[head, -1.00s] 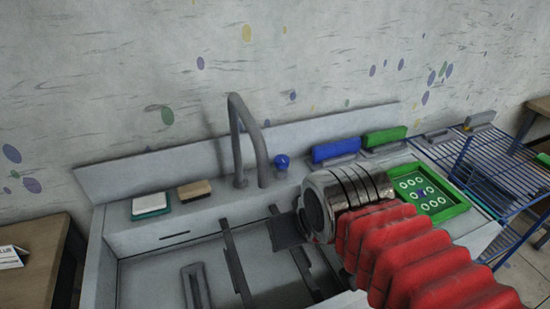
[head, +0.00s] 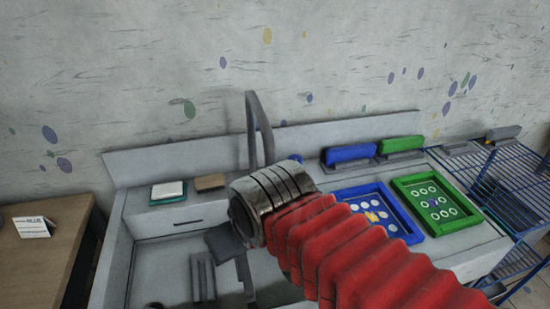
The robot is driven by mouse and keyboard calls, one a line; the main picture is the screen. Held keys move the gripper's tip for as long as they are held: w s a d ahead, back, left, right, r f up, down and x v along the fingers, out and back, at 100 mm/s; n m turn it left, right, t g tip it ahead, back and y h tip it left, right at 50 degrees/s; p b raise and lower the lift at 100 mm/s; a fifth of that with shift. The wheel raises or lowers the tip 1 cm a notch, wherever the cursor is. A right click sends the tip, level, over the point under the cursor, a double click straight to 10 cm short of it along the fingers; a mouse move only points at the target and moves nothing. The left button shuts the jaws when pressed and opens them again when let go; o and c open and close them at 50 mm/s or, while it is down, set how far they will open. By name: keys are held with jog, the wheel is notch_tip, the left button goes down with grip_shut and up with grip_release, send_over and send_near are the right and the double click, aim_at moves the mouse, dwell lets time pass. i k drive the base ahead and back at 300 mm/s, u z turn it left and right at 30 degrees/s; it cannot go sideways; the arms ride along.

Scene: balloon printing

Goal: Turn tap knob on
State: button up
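The grey tap (head: 251,125) stands at the back of the sink, its lower part hidden behind my arm. The blue tap knob (head: 296,158) is just right of the tap; only its top shows above my wrist. My gripper (head: 222,241) is over the sink basin, in front of the tap and to the left of the knob, apart from it. Its dark fingers are small and partly hidden by the wrist, so I cannot see whether they are open or shut.
A white-and-teal block (head: 168,191) and a tan sponge (head: 210,182) lie on the left ledge. Blue (head: 351,154) and green (head: 402,146) squeegees, a blue screen tray (head: 412,238) and a green one (head: 472,216) are at right. A blue rack (head: 508,195) stands beyond.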

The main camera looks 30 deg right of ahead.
aim_at(297, 158)
jog(key=u, duration=0.35)
jog(key=k, duration=1.05)
jog(key=z, duration=0.9)
jog(key=i, duration=1)
jog(key=z, duration=0.1)
